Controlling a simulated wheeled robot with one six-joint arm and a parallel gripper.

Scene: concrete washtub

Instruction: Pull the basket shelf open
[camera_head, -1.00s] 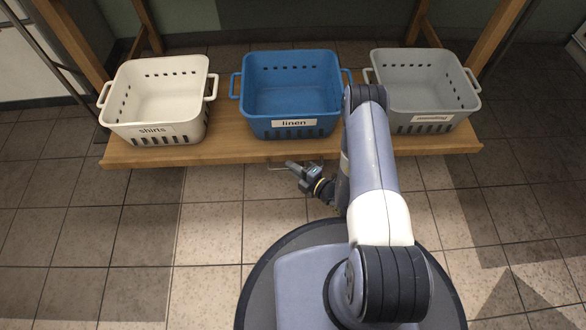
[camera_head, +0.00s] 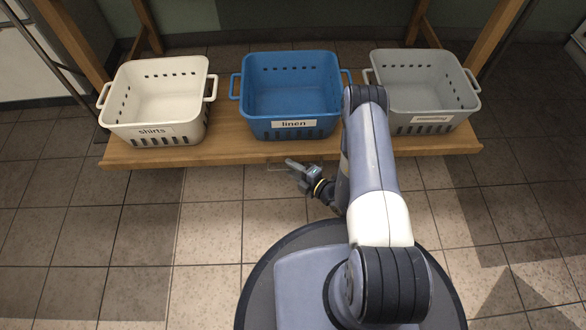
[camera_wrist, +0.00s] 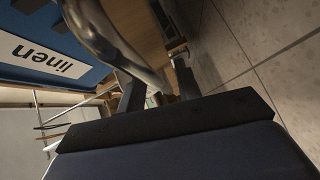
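The wooden basket shelf (camera_head: 225,152) carries three baskets and has a thin metal handle (camera_head: 272,167) at the middle of its front edge. My gripper (camera_head: 293,164) is at this handle, below the blue basket. In the wrist view the handle (camera_wrist: 112,38) is a thick grey bar, running close to the camera toward the space between my two fingers (camera_wrist: 158,88). The fingers stand apart there. Whether either touches the bar is hard to tell. In the head view my gripper partly hides the handle's right side.
On the shelf stand a white "shirts" basket (camera_head: 160,95), a blue "linen" basket (camera_head: 290,90) and a grey basket (camera_head: 424,90) with a blurred label. Wooden legs (camera_head: 72,42) frame the shelf. The tiled floor (camera_head: 215,215) in front is clear left of my base.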

